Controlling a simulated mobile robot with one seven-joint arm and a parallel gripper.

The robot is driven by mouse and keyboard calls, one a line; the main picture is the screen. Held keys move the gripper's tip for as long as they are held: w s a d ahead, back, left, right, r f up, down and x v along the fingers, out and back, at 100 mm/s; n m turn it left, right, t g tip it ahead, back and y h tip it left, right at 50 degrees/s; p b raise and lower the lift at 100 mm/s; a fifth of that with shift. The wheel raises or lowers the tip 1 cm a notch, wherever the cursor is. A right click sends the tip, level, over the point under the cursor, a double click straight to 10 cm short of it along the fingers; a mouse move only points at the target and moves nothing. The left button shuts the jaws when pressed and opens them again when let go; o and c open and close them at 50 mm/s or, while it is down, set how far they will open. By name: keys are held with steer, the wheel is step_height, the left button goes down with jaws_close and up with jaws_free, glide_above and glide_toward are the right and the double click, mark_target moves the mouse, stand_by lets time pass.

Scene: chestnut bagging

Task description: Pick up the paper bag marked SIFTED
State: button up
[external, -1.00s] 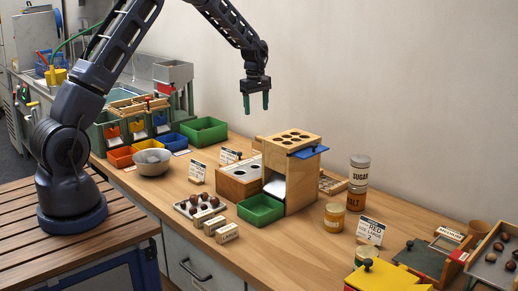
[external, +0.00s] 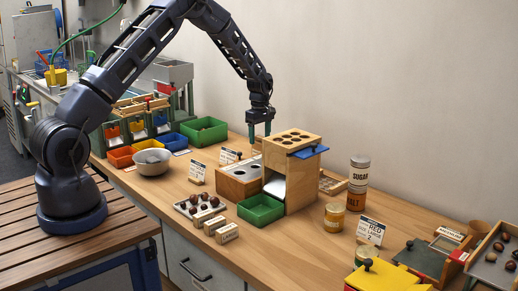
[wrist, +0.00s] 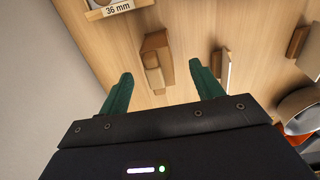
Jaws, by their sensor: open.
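My gripper (external: 259,133) points down just behind the wooden boxes. Its two green fingers are apart and empty in the wrist view (wrist: 161,75). A small brown block-like object with a paler face (wrist: 154,58) lies ahead of the gap between the fingertips, and no finger is seen touching it. It could be the paper bag, but I see no SIFTED mark on it. In the external view the wooden boxes mostly hide that spot. No readable SIFTED mark shows in either view.
A tall wooden box with a holed top (external: 293,137) stands close to the right of my gripper. A low wooden box (external: 233,187) is in front. Card stands (external: 197,174), a grey bowl (external: 152,163) and a green bin (external: 204,132) are to the left.

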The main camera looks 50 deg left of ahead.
mark_target(260, 142)
steer(key=f, duration=0.5)
steer(key=shift+w+a, duration=0.1)
steer(key=shift+a, duration=0.1)
steer(key=shift+c, duration=0.3)
steer(key=c, duration=1.1)
